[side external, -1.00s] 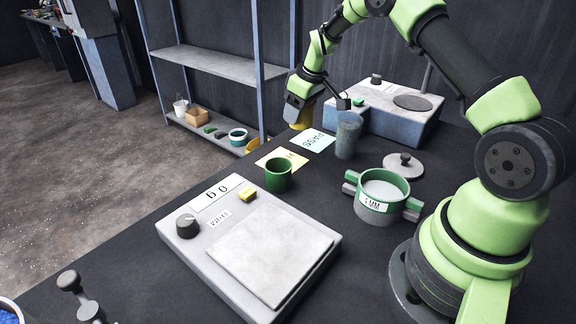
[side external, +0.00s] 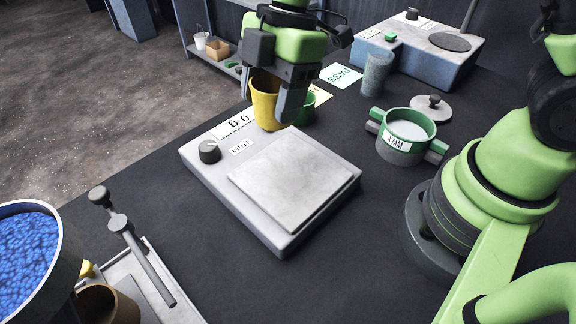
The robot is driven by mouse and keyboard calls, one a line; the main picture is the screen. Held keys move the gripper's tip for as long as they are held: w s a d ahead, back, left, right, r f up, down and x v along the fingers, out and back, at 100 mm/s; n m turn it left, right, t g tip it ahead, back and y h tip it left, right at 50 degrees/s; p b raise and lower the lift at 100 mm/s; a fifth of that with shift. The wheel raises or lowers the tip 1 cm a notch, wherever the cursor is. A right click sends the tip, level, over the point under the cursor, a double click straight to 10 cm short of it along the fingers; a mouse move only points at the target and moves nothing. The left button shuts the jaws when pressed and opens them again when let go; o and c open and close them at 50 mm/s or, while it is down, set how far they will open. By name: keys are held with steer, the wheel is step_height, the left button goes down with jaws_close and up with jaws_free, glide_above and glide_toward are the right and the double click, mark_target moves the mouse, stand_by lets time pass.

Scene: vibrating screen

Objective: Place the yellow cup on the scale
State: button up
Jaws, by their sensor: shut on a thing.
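The yellow cup (side external: 264,100) is upright between the fingers of my gripper (side external: 272,85), which is shut on it. The cup appears just above the back edge of the scale, in front of the green cup; its exact height cannot be told. The plate is empty. The green cup (side external: 307,108) is partly hidden behind my gripper.
A green-rimmed sieve (side external: 405,135) labelled MM and a grey lid (side external: 431,107) stand at right. A grey cylinder (side external: 376,72), a PASS card (side external: 341,76) and a blue-grey machine (side external: 430,60) are behind. A container of blue granules (side external: 25,250) is at lower left.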

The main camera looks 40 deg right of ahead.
step_height(320, 180, down, 10)
steer(key=shift+s+r, duration=0.1)
steer(key=shift+r, duration=0.1)
stand_by(0.3)
steer(key=shift+f, duration=0.2)
steer(key=o, duration=0.9)
steer(key=shift+r, duration=0.15)
